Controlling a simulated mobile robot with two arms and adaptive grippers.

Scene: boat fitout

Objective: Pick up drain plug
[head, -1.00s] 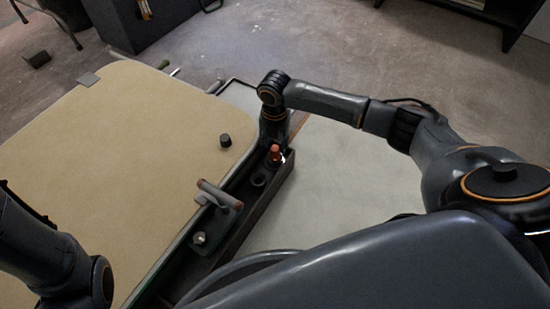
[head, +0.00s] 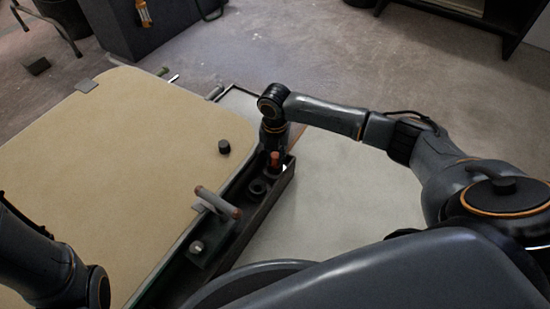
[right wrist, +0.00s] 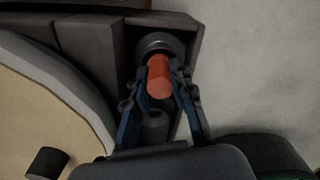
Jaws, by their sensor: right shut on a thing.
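The orange-red drain plug (right wrist: 160,78) is a small cylinder between the two fingers of my right gripper (right wrist: 165,75). The gripper is shut on it, one finger on each side. In the head view the plug (head: 275,158) shows below the right gripper (head: 273,150), over the far end of a dark narrow tray (head: 272,196). Dark round sockets (head: 257,187) lie right by it. I cannot tell whether the plug's lower end is clear of the tray. My left gripper is out of view; only part of the left arm shows.
A tan board (head: 140,150) fills the left, with a small black cylinder (head: 224,147) on it. A T-handled tool (head: 217,203) stands along the tray, near a light round knob (head: 196,247). A pale surface (head: 340,185) right of the tray is clear.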

